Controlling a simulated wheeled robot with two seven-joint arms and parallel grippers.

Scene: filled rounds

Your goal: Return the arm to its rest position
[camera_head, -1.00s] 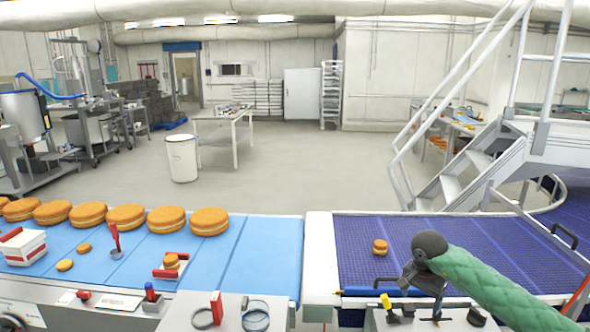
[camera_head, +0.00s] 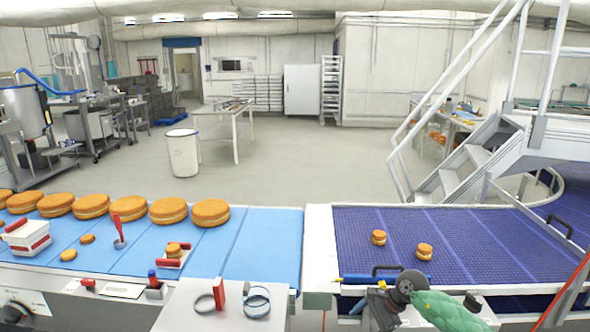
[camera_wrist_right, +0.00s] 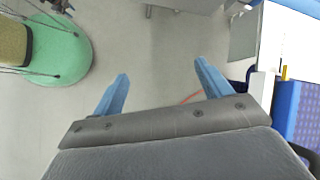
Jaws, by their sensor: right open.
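My right arm (camera_head: 445,311), in a green sleeve with a dark round joint, comes in at the lower right of the head view, at the near edge of the dark blue belt. In the right wrist view my right gripper (camera_wrist_right: 160,70) is open, its two blue fingers apart. Nothing is between them and bare grey floor shows beyond. My left gripper is in neither view. Two small filled rounds, one on the left (camera_head: 379,237) and one on the right (camera_head: 424,251), sit on the dark blue belt, apart from the arm.
The dark blue belt (camera_head: 480,230) is otherwise mostly clear. On the light blue belt (camera_head: 265,245) stand several large rounds (camera_head: 210,212), a white-and-red box (camera_head: 27,236) and a red-handled tool (camera_head: 117,230). Metal stairs (camera_head: 465,175) rise at the right.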

